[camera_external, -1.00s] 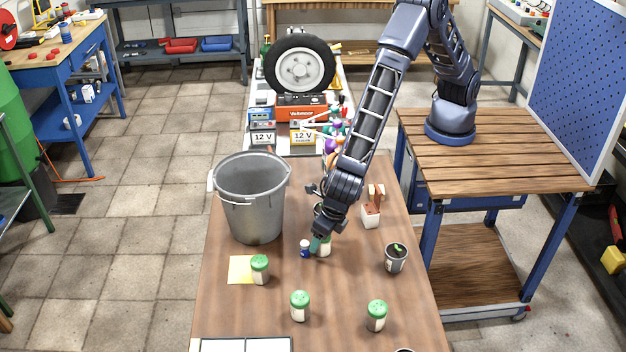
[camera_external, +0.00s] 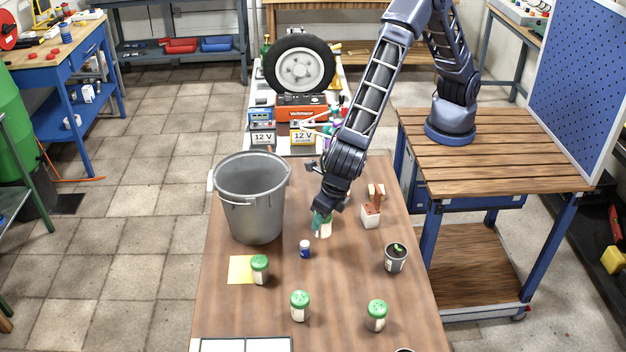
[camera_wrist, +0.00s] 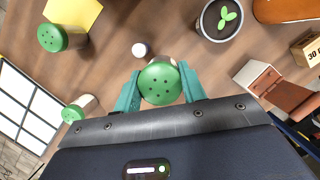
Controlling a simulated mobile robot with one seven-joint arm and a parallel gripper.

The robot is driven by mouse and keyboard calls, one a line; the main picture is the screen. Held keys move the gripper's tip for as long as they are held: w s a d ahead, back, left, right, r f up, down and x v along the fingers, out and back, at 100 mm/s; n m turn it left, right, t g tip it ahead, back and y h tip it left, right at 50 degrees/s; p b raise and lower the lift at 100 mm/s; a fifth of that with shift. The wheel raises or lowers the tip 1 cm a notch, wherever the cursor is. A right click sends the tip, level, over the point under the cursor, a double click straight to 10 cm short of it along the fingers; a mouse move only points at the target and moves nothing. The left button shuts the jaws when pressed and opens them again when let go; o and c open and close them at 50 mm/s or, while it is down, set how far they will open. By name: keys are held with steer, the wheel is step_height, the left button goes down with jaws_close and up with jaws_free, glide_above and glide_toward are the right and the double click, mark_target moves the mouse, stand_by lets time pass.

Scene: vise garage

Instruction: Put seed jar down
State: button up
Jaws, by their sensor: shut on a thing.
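The seed jar is a pale jar (camera_external: 324,230) with a green lid. My gripper (camera_external: 321,215) is shut on it, near the middle of the wooden table. In the wrist view the jar's holed green lid (camera_wrist: 160,83) sits between the teal fingers of my gripper (camera_wrist: 160,88). Whether the jar's base touches the table or hangs just above it, I cannot tell. Similar green-lidded jars stand apart on the table: one by the yellow note (camera_external: 260,270), one at the front middle (camera_external: 299,306) and one at the front right (camera_external: 376,316).
A small blue-and-white bottle (camera_external: 305,249) stands just in front of the held jar. A metal bucket (camera_external: 252,200) is to the left. The yellow note (camera_external: 239,269) lies flat. Bare tabletop shows between them.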

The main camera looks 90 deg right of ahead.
step_height(320, 180, up, 18)
steer(key=r, duration=0.1)
steer(key=w+d+f, duration=0.1)
steer(key=w+d, duration=0.5)
steer(key=w, duration=0.3)
steer(key=w+d, duration=0.7)
steer(key=w, duration=0.3)
steer(key=shift+s+a+f, duration=0.1)
steer(key=shift+a+f, duration=0.05)
steer(key=shift+f, duration=6.05)
steer(key=shift+s+a+f, duration=0.1)
steer(key=shift+f, duration=6.05)
steer(key=shift+f, duration=0.15)
steer(key=o, duration=1.1)
steer(key=shift+c, duration=0.2)
